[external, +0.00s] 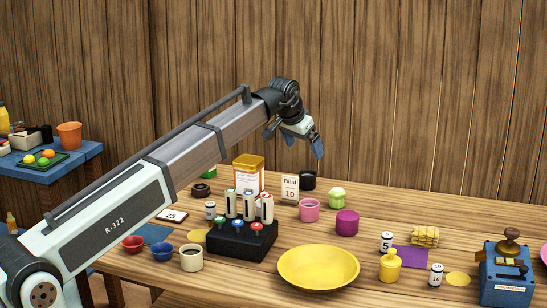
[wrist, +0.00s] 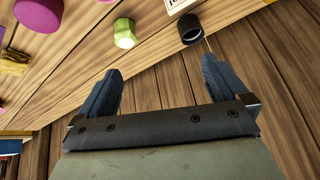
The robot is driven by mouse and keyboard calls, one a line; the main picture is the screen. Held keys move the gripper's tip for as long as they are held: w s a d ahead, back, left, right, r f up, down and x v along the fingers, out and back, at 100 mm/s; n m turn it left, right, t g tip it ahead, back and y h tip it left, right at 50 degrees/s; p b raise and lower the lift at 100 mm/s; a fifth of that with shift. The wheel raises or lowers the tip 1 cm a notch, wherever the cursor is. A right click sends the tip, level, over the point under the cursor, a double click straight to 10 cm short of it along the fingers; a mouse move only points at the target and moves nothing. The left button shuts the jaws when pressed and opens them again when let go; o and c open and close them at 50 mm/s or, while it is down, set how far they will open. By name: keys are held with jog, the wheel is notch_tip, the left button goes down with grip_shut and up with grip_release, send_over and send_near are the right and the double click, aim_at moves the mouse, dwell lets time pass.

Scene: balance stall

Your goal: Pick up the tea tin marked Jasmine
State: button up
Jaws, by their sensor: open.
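A tin with a yellow lid and a white and orange body (external: 248,176) stands at the back of the table, left of the middle. It looks like a tea tin, but its marking is too small to read. Its lower front is partly hidden behind several batteries-like cylinders. My gripper (external: 296,142) is open and empty, high above the back of the table, to the right of the tin and apart from it. In the wrist view my gripper (wrist: 160,68) has its two fingers spread with nothing between them. The tin does not show there.
A price card (external: 290,188), a dark cup (external: 308,180), a green jar (external: 337,197) and a pink cup (external: 309,211) stand right of the tin. A black box (external: 228,242) with coloured knobs stands before it. A yellow plate (external: 318,283) lies at the front.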

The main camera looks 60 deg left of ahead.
aim_at(247, 161)
jog(key=s+a+n+g, duration=0.2)
jog(key=s+a+n, duration=0.2)
jog(key=s+a, duration=0.95)
jog(key=x, duration=0.5)
jog(key=w+x, duration=0.1)
jog(key=x, duration=0.2)
jog(key=shift+a+r, duration=0.2)
jog(key=shift+r, duration=0.05)
jog(key=shift+s+d+x, duration=0.1)
jog(key=shift+x, duration=1.25)
jog(key=shift+s+d+x, duration=0.1)
jog(key=shift+x, duration=1.2)
jog(key=shift+f, duration=0.1)
jog(key=c, duration=0.9)
